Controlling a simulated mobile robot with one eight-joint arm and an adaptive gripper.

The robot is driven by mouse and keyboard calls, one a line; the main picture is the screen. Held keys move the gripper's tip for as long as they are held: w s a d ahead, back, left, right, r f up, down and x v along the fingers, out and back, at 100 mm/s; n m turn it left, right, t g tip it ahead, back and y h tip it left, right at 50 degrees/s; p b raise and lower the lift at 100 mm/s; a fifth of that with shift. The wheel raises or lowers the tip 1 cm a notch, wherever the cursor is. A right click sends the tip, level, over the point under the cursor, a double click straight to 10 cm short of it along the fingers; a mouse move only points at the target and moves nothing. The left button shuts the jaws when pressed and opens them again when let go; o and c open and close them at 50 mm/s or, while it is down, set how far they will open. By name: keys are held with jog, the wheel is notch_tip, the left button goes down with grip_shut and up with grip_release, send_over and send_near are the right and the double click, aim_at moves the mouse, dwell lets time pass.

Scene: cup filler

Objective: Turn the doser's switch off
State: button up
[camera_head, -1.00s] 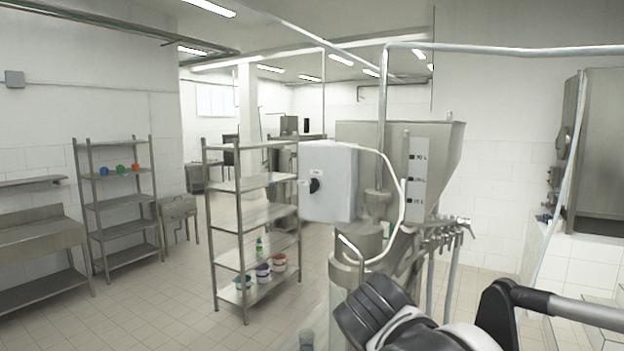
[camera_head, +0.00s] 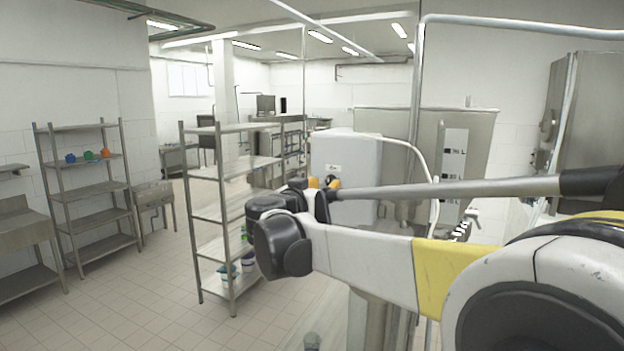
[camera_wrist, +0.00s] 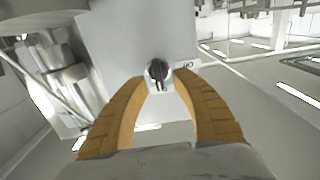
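The doser's switch is a black knob on a pale round base; in the wrist view the switch (camera_wrist: 157,72) sits on the face of the white box (camera_wrist: 140,40). The box also shows in the head view (camera_head: 345,152). My gripper (camera_wrist: 161,78) has two orange-yellow fingers, parted, with their tips on either side of the knob. A gap seems to show between each fingertip and the knob; contact is unclear. In the head view my gripper (camera_head: 323,183) is at the box's front, and its orange tips mostly hide the switch.
A metal shelf rack (camera_head: 206,215) holding some containers stands close left of my gripper. Another rack (camera_head: 85,190) stands farther left. The tiled floor between them is clear.

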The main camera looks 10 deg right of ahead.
aim_at(328, 183)
jog(key=x, duration=0.2)
jog(key=shift+w+d+r, duration=0.1)
jog(key=shift+w+d, duration=0.1)
jog(key=shift+d, duration=0.2)
jog(key=shift+w, duration=0.25)
jog(key=shift+s, duration=0.1)
jog(key=c, duration=0.7)
grip_shut()
